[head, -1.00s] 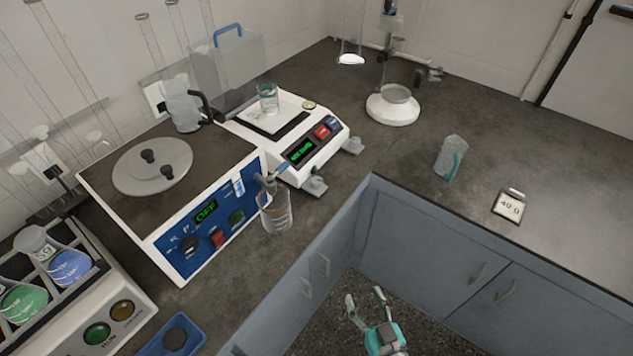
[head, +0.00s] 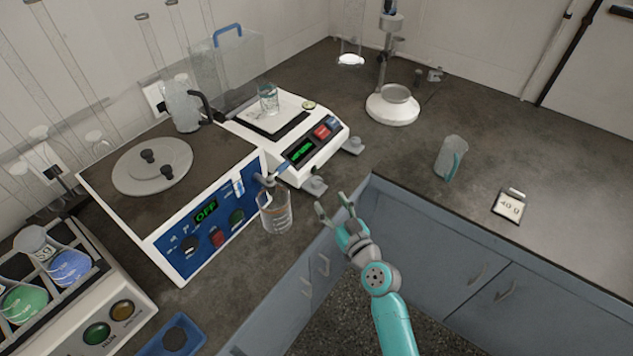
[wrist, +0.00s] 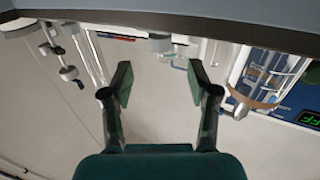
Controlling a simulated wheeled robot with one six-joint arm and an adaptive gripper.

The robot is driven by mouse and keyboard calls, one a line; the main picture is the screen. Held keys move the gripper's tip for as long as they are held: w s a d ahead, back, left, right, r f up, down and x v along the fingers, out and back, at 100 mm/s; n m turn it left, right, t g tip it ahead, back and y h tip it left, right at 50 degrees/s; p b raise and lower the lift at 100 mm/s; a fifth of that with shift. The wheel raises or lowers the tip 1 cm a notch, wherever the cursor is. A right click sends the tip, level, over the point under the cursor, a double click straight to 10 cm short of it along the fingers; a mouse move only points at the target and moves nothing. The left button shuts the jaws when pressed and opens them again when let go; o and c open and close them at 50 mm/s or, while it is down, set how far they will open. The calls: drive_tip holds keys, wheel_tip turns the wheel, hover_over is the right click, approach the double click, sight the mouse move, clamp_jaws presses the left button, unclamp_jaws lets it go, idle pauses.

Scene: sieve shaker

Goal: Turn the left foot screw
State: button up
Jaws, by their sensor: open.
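The balance (head: 283,128) is a white box with a lit green display and red and blue keys. Its left foot screw (head: 314,186) is a grey knob at the near front corner in the head view. A grey knob (wrist: 160,42) between my fingers in the wrist view looks like the same screw. The right foot screw (head: 352,146) shows at the other front corner. My gripper (head: 333,202) is open and empty, just in front of the left foot screw near the counter edge, apart from it. Its two fingers also show spread in the wrist view (wrist: 158,82).
A glass beaker (head: 275,212) stands close left of my gripper, under the tap of the water bath (head: 205,232). The counter edge and blue cabinets (head: 430,235) lie below my arm. The counter to the right is mostly clear around a plastic jug (head: 450,157) and timer (head: 509,206).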

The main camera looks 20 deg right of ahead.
sight(319, 186)
drive_tip(key=w, duration=0.3)
drive_tip(key=w+a, duration=0.1)
drive_tip(key=w, duration=0.5)
drive_tip(key=shift+a, duration=0.2)
clamp_jaws()
